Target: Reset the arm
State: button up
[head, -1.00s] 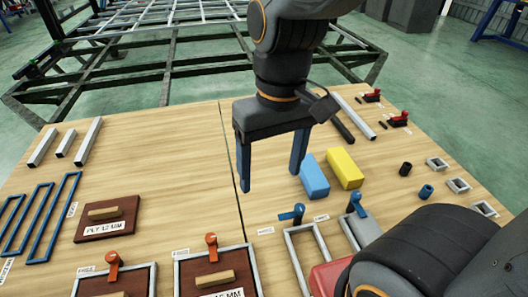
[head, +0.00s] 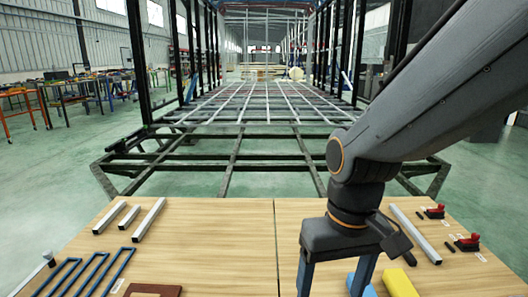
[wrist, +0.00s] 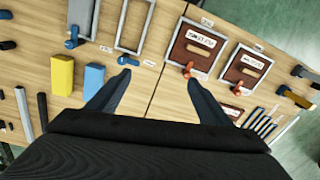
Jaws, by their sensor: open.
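My gripper (head: 334,284) hangs pointing down over the wooden table, its two blue fingers spread apart; the tips are cut off by the bottom edge of the head view. In the wrist view, my gripper (wrist: 158,79) is open with nothing between the fingers, only bare wood and the table seam. The blue block (head: 366,288) and yellow block (head: 400,284) show partly at the bottom of the head view.
Brown framed panels (wrist: 197,45) with handles lie right of the fingers in the wrist view. Grey bars (head: 148,218) and blue frames (head: 104,273) lie on the table's left. Red clamps (head: 467,242) sit at the right. The dark trailer chassis (head: 230,158) stands beyond the table.

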jog(key=d+r+m+p, duration=0.2)
jog(key=d+r+p, duration=0.5)
jog(key=p, duration=0.6)
jog(key=shift+s+d+r+h, duration=0.15)
jog(key=shift+d+r+h, duration=0.05)
jog(key=shift+d+h, duration=0.1)
dwell(0.4)
